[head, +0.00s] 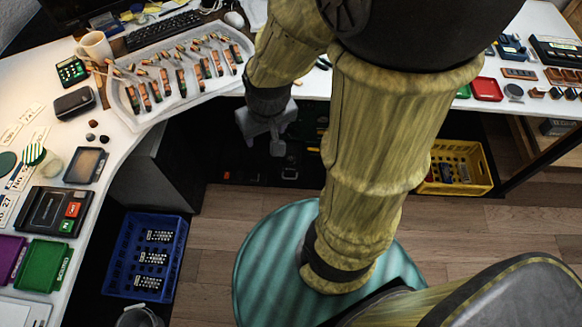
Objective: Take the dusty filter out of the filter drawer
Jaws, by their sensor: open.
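My gripper (263,140) is grey and hangs open and empty in front of the desk edge, to the right of the long white tray. A shallow dark frame with a grey-brown panel (86,165) lies on the left desk. It may be the filter drawer with the dusty filter in it, but I cannot tell for sure at this size. It sits beside a black device (57,211) with a red and a green button. My gripper is well to the right of both and touches neither.
The white tray (150,117) holds several piano-action parts. A mug (95,46), a dark case (75,103) and a green tray (44,266) stand on the left desk. A blue crate (117,270) and a yellow crate (478,157) are on the floor. My arm hides part of the back desk.

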